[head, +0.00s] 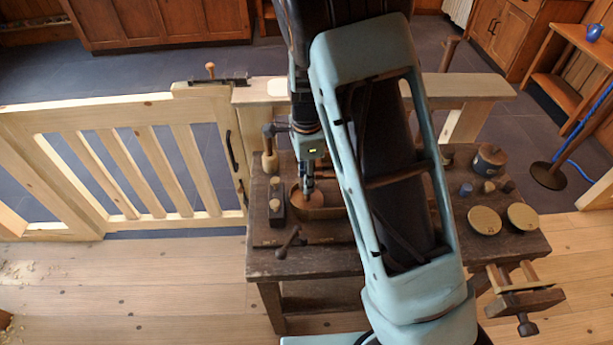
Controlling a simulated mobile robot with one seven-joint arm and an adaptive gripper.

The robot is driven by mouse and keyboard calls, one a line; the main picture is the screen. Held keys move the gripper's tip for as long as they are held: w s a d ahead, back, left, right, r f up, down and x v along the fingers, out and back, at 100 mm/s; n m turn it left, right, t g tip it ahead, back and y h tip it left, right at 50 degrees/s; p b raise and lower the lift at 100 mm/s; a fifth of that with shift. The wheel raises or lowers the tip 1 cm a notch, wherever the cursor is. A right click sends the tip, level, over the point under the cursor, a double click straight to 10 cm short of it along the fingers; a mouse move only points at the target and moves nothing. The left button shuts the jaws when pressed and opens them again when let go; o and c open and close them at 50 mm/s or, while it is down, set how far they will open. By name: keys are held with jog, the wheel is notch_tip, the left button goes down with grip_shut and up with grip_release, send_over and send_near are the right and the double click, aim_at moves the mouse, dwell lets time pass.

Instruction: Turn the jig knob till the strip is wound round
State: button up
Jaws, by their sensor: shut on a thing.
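The jig (318,210) stands on the dark workbench (262,262), a round brown form on a flat base left of the bench's middle. A strip seems to curve along its rim, but I cannot make out its ends or how far round it goes. My gripper (307,189) points down over the jig, its fingers shut at the form's middle, where the knob is. The fingers cover most of the knob. My arm crosses the picture and hides the jig's right side.
A dark block with light knobs (276,198) and a dark handled tool (287,243) lie left of the jig. Two round discs (484,220) and a dark pot (489,160) are at the bench's right. A vise (523,300) juts from the front right; a wooden gate (130,165) stands left.

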jog(key=o, duration=1.2)
jog(key=shift+c, duration=0.2)
notch_tip(320, 180, up, 12)
